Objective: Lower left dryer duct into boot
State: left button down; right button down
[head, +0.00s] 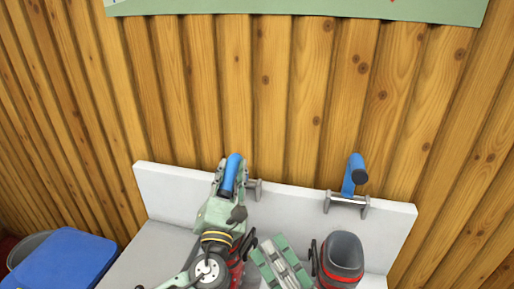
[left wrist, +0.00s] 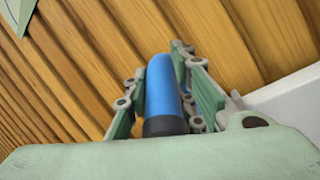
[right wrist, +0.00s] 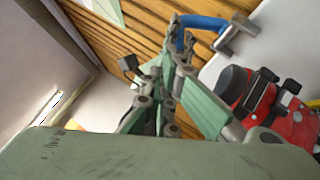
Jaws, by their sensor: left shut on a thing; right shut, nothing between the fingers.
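The left dryer duct (head: 232,172) is a blue tube with a dark end, near the left bracket on the white panel. My left gripper (head: 231,178) is shut around it; in the left wrist view the blue tube (left wrist: 162,90) lies between the two fingers. The left boot (head: 238,270), red and black, is mostly hidden behind my left arm, below the duct. My right gripper (head: 274,248) is shut and empty, between the two boots. In the right wrist view its fingers (right wrist: 168,75) are together, left of a red boot (right wrist: 292,125).
A second blue duct (head: 355,170) stands on the right bracket (head: 347,200). The right boot (head: 342,255), with a grey liner and red trim, stands below it. A blue bin lid (head: 65,258) is at far left. A wooden slat wall rises behind the white panel (head: 290,205).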

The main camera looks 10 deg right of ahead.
pick_arm(q)
jog(key=shift+a+f, duration=0.1)
pick_arm(e)
jog(key=w+d+r+m+t+h, duration=0.1)
jog(key=w+d+r+m+h, duration=0.15)
jog(key=d, duration=0.25)
jog(key=w+d+r+m+h, duration=0.2)
jog(key=d+h, duration=0.2)
jog(key=w+a+r+m+g+y, duration=0.1)
jog(key=w+a+m+y, duration=0.1)
jog(key=w+m, duration=0.5)
jog(key=w+a+r+m+g+y, duration=0.1)
jog(key=w+a+m+g+y, duration=0.1)
jog(key=w+m+y, duration=0.3)
jog(key=w+a+r+m+g+y, duration=0.1)
jog(key=w+a+m+g+y, duration=0.1)
jog(key=w+m, duration=0.8)
jog(key=shift+w+a+m+y, duration=0.2)
jog(key=shift+a+m+y, duration=0.3)
jog(key=shift+m, duration=0.8)
jog(key=shift+w+a+m+y, duration=0.2)
jog(key=shift+a+m, duration=0.4)
jog(key=shift+m, duration=0.65)
jog(key=shift+s, duration=0.1)
